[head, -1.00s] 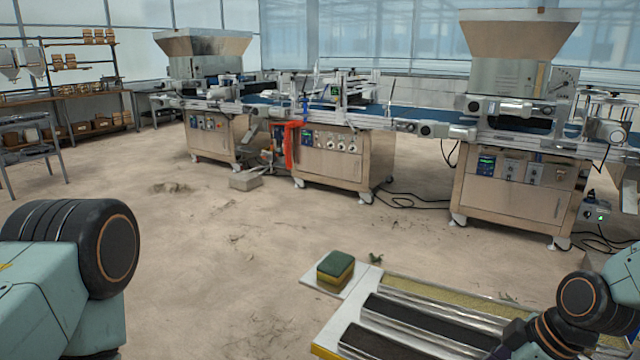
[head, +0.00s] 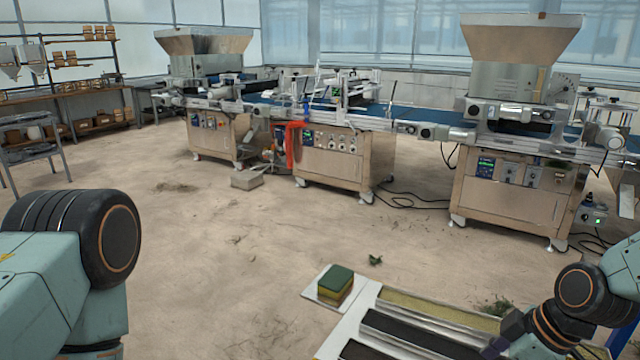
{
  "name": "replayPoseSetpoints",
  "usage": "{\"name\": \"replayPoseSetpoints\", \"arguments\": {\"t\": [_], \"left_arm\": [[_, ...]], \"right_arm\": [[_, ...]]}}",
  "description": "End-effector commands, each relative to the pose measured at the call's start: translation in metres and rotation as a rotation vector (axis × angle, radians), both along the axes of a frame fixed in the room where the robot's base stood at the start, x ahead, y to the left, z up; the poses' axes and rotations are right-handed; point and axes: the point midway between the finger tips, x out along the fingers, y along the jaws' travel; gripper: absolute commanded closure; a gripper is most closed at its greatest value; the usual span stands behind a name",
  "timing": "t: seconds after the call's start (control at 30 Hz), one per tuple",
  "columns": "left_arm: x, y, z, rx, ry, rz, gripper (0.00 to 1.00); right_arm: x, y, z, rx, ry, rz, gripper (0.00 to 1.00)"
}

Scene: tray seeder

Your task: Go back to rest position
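My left arm comes in at the lower left, bent, with a black ribbed joint. Its gripper is outside the frame. My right arm comes in at the lower right over the bench. The dark end of that arm (head: 514,326) points down and left above the black strips. Its fingers cannot be made out, so I cannot tell whether it is open or shut, or whether it holds anything.
A white-edged bench (head: 345,333) with metal rails stands close in front. A green and yellow sponge (head: 336,283) sits at its far left corner. A green clump (head: 498,307) lies near my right arm.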

Motion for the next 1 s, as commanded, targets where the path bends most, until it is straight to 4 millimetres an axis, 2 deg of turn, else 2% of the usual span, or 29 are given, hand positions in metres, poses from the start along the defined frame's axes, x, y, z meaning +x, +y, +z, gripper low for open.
{"name": "replayPoseSetpoints", "arguments": {"t": [0.03,0.4,1.0], "left_arm": [[0.0,0.0,0.008,0.0,0.0,0.0,0.6],[0.0,0.0,0.034,0.0,0.0,0.0,0.6],[0.002,0.0,0.036,-0.001,-0.005,0.002,0.6]], "right_arm": [[0.0,0.0,0.008,0.0,0.0,0.0,0.17],[0.0,0.0,0.035,0.0,0.0,0.0,0.17],[0.0,0.001,0.037,0.002,-0.002,-0.008,0.17]]}}
